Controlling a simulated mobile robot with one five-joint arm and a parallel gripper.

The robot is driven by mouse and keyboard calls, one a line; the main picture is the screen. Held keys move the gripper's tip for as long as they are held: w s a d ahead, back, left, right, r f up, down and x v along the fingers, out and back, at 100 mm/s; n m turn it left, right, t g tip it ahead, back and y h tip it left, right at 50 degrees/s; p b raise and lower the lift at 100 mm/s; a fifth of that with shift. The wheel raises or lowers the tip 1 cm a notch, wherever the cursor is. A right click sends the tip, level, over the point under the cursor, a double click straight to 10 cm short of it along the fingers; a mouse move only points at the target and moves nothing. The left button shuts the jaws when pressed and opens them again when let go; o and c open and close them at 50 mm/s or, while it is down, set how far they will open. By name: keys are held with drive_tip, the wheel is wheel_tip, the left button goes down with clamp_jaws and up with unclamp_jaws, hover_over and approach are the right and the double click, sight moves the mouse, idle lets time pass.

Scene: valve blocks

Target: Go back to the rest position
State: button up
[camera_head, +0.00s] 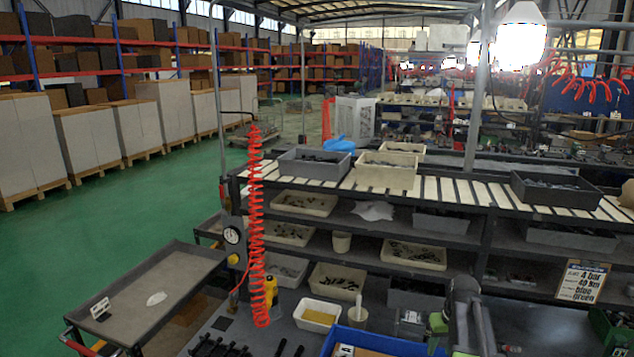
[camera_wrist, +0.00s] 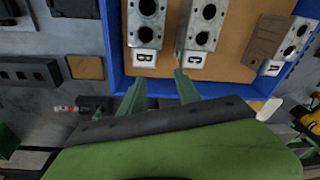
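My gripper (camera_wrist: 158,92) shows in the wrist view as two green fingers standing apart, with nothing between them. It is over the near edge of a blue tray (camera_wrist: 216,86) with a brown bottom. Grey valve blocks lie in the tray: one labelled B (camera_wrist: 146,25), one labelled C (camera_wrist: 200,28) and one labelled A (camera_wrist: 292,45). The fingertips point toward the B and C labels, and I see no contact. In the head view only part of the blue tray (camera_head: 392,343) shows at the bottom, and the fingers cannot be made out.
In the head view a white bin (camera_head: 316,315) and a beige cup (camera_head: 357,316) stand by the tray. A coiled red hose (camera_head: 256,220) hangs at the left of the bench. A grey cart (camera_head: 165,285) stands left. Shelves with part bins rise behind. Green floor (camera_head: 130,205) is open at left.

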drive_tip(key=s+a+f+b, duration=0.1)
drive_tip(key=s+a, duration=0.2)
drive_tip(key=a, duration=0.5)
drive_tip(key=s+a+f+g+b, duration=0.1)
drive_tip(key=s+a+f, duration=0.1)
drive_tip(key=a, duration=0.5)
drive_tip(key=s+a+f+b, duration=0.2)
drive_tip(key=s+a, duration=0.2)
drive_tip(key=a, duration=0.4)
drive_tip(key=shift+a+f+n, duration=0.25)
drive_tip(key=shift+a+n, duration=0.05)
